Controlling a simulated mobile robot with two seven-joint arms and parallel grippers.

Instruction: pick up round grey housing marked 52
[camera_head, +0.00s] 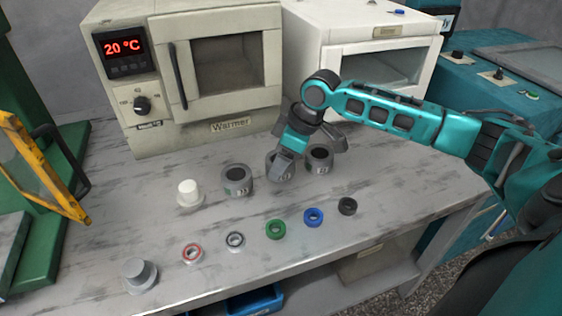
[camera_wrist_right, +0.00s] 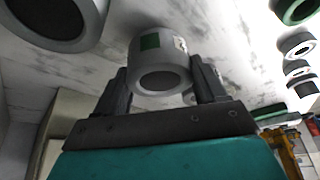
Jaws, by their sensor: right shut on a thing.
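My right gripper (camera_head: 283,160) reaches down from the right and is shut on the middle round grey housing (camera_head: 280,174) of a row of three on the workbench. In the right wrist view the gripper (camera_wrist_right: 163,95) has a finger on each side of this housing (camera_wrist_right: 157,47), which shows a green patch and a pale label. The label's number is too small to read surely. A second grey housing (camera_head: 237,180) stands to its left and a third (camera_head: 319,158) to its right. My left gripper is not in view.
A white stepped part (camera_head: 188,193) and a grey stepped part (camera_head: 139,275) stand on the bench (camera_head: 90,240). Red, grey, green, blue and black rings line the front. The warmer (camera_head: 190,70) and a white oven (camera_head: 370,50) stand behind.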

